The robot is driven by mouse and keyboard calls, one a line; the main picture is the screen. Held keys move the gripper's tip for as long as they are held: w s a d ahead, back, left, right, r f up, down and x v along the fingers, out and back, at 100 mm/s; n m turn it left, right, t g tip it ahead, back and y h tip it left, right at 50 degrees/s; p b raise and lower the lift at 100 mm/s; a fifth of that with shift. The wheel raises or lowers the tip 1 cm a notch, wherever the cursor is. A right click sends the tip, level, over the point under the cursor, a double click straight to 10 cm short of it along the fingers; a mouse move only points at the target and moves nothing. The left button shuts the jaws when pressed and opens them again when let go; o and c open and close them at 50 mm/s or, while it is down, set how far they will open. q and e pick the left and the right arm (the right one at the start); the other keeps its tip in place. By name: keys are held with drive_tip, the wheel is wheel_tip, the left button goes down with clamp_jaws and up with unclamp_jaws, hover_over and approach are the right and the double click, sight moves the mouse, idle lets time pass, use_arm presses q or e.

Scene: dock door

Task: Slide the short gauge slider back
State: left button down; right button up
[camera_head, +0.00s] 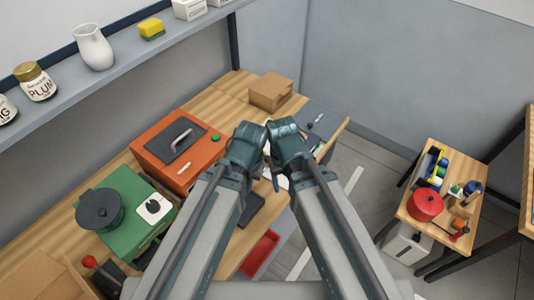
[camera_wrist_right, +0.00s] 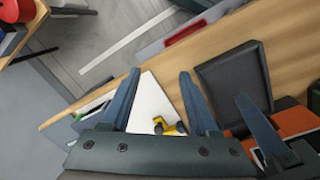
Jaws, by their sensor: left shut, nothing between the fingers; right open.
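I cannot clearly pick out the short gauge slider. In the head view a grey panel (camera_head: 325,119) at the bench's far right end carries small fittings, too small to tell apart. The orange box (camera_head: 196,148) has a small pale piece (camera_head: 182,168) on its front; I cannot tell if it is a slider. My left gripper (camera_head: 245,150) is shut and empty over the bench, right of the orange box. My right gripper (camera_head: 287,143) is close beside it; in the wrist view its fingers (camera_wrist_right: 158,76) are apart and empty above a white sheet.
A yellow-and-black object (camera_wrist_right: 167,127) lies by the sheet. A dark tray (camera_wrist_right: 236,76) is beside it. A green unit (camera_head: 128,218) with a dark round knob stands left; a cardboard box (camera_head: 270,91) stands behind. A side table (camera_head: 436,238) holds a red pot. Floor shows between them.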

drive_tip(key=w, duration=0.1)
use_arm(q)
wheel_tip(320, 180, up, 8)
drive_tip(key=p, duration=0.7)
drive_tip(key=shift+d+f, duration=0.2)
drive_tip(key=shift+f, duration=0.05)
use_arm(e)
wheel_tip(320, 180, up, 7)
drive_tip(key=m+y, duration=0.1)
drive_tip(key=m, duration=0.1)
hover_over(265, 159)
drive_tip(key=shift+w+d+r, duration=0.15)
drive_tip(key=shift+w+d, duration=0.2)
use_arm(q)
drive_tip(key=shift+f, duration=0.1)
wheel_tip(265, 159, down, 14)
drive_tip(key=b, duration=1.3)
drive_tip(key=shift+b, duration=0.4)
use_arm(e)
wheel_tip(265, 159, down, 14)
drive_tip(key=shift+r, duration=0.1)
use_arm(q)
drive_tip(key=shift+r, duration=0.2)
use_arm(e)
clamp_jaws()
